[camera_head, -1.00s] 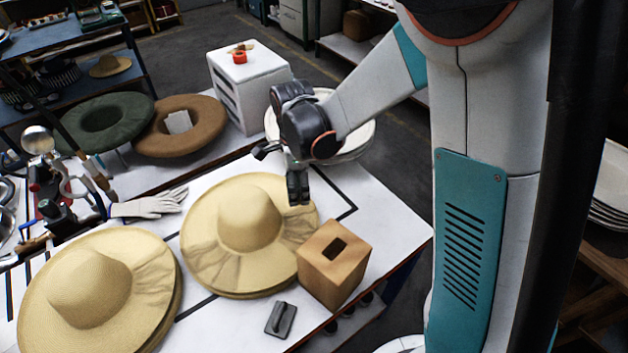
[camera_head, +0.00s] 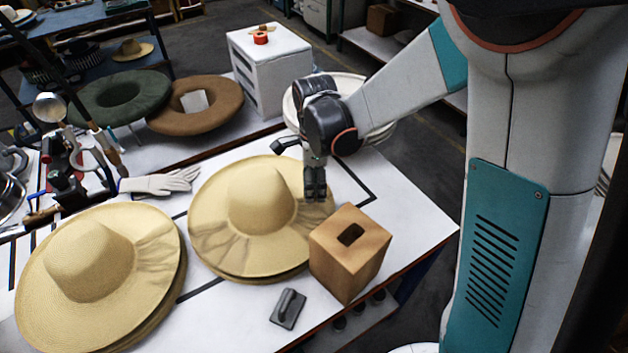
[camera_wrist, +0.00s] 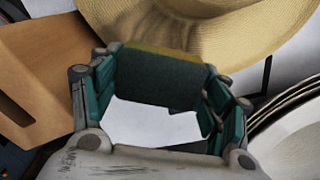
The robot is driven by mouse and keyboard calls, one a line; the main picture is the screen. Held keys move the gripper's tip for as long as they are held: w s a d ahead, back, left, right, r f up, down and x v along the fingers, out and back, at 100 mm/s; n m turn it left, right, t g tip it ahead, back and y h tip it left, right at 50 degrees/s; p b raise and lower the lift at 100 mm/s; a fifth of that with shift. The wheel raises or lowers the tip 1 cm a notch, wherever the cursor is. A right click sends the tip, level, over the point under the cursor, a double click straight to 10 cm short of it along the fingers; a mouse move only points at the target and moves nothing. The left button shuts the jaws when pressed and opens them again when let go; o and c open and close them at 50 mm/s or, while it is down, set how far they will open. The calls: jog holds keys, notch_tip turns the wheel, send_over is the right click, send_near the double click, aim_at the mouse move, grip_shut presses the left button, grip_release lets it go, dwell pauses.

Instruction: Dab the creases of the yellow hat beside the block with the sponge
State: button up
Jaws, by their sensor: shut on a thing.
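The yellow hat beside the block (camera_head: 225,215) is a wide-brimmed straw hat on another brim, left of the wooden block (camera_head: 340,268). Creases show along its front and right brim. My gripper (camera_head: 316,192) points down over the right brim, between crown and block; I cannot tell whether it touches. In the wrist view my gripper (camera_wrist: 158,90) is shut on the sponge (camera_wrist: 155,78), a dark green slab with a yellow edge. The creased brim (camera_wrist: 180,30) lies just beyond it. The sponge is not distinguishable in the head view.
A second yellow hat stack (camera_head: 85,262) stands at the left. A dark handled tool (camera_head: 288,308) lies in front of the block. A white glove (camera_head: 160,183) lies behind the hats. The right tabletop is clear.

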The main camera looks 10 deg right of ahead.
jog(key=b, duration=0.7)
send_near(314, 215)
jog(key=shift+f, duration=2.7)
jog(key=shift+f+b, duration=0.35)
jog(key=shift+f, duration=0.15)
jog(key=shift+r+p, duration=4.6)
jog(key=shift+r, duration=2.4)
